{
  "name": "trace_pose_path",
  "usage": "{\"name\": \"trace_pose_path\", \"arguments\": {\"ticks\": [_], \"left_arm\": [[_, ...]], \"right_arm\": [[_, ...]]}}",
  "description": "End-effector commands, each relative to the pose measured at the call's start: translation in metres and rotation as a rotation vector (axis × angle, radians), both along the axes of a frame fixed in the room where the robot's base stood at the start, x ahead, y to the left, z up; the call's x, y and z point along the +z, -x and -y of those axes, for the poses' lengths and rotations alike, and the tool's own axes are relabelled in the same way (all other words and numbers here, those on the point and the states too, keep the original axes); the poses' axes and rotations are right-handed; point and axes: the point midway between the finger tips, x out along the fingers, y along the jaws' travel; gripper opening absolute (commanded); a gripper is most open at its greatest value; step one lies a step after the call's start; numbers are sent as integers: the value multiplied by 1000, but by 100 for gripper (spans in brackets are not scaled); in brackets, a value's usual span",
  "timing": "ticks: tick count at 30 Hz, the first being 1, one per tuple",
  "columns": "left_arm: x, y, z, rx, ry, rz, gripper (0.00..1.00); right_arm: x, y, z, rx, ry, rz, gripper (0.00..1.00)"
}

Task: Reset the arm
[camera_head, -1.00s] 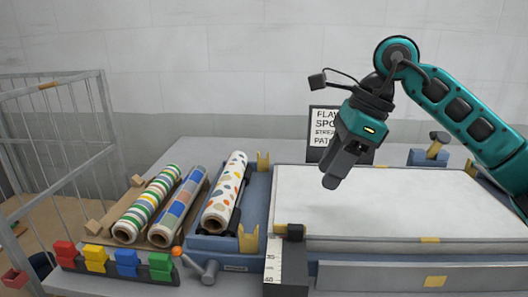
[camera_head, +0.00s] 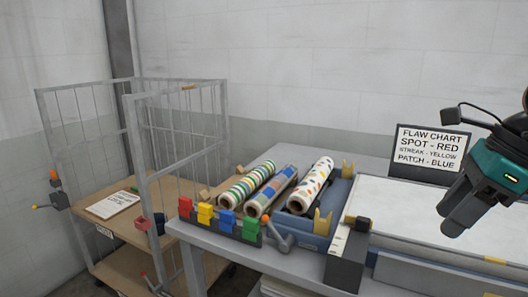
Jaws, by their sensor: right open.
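My right gripper (camera_head: 460,212) hangs at the right edge of the head view, above the white bed of the press (camera_head: 415,207). It is open, and nothing shows between its fingers. Most of my right arm is cut off by the picture's edge. My left gripper is not in view.
Three patterned rolls (camera_head: 272,188) lie left of the bed. Red, yellow, blue and green clips (camera_head: 226,221) line the table's front left. A flaw chart (camera_head: 430,153) stands behind the gripper. A wire cage trolley (camera_head: 130,200) with a clipboard (camera_head: 113,205) stands at left.

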Motion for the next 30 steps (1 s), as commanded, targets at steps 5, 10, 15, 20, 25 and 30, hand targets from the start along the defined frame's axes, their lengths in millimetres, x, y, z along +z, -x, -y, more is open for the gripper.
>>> {"name": "trace_pose_path", "arguments": {"ticks": [5,10,15,20,25,30], "left_arm": [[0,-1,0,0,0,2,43],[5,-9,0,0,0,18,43],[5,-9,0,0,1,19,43],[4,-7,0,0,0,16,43],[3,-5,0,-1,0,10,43],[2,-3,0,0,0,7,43]], "right_arm": [[-33,-4,-75,69,-315,-77,47],[-48,1,-145,52,-695,-195,47],[-49,1,-200,-119,-1193,-404,47],[-63,-18,-209,-465,-1646,-650,47],[-127,-39,-185,-1018,-2021,-924,47],[-241,-18,-153,-1732,-2208,-1174,47]]}}
